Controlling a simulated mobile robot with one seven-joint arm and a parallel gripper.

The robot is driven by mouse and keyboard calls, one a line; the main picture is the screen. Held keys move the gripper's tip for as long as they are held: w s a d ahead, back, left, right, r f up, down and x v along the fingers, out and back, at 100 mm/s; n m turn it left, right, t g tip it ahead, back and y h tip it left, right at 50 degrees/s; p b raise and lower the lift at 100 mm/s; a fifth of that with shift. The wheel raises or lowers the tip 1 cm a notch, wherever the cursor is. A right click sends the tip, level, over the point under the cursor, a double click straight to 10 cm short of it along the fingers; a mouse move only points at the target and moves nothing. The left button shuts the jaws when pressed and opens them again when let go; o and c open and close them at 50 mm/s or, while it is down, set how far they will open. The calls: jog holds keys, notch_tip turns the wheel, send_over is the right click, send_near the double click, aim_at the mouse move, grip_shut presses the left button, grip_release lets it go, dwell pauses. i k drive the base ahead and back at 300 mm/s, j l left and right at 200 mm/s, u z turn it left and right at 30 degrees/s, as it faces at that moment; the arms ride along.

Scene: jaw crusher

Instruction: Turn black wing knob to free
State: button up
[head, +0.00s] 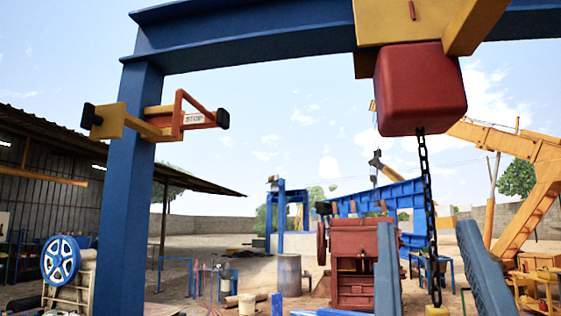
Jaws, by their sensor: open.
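No piece is plainly a black wing knob. Two black end pieces sit on the fitting on the blue post. One black piece (88,116) is at the left end of the yellow bracket (140,124). The other black piece (222,118) is at the right tip of the orange-red triangular frame (180,108), beside a small white label reading STOP. I cannot tell whether either is the wing knob, or how it is turned. My gripper is not recognizable in this view.
A blue post (126,200) carries a blue overhead beam (250,42). A red block (420,88) with a black chain (428,190) hangs at right. Two grey-blue uprights (388,272) (485,270) stand beside the chain. A red machine (355,265) is behind. A blue wheel (61,259) is lower left.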

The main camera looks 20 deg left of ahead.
aim_at(89, 117)
jog(key=u, duration=1.25)
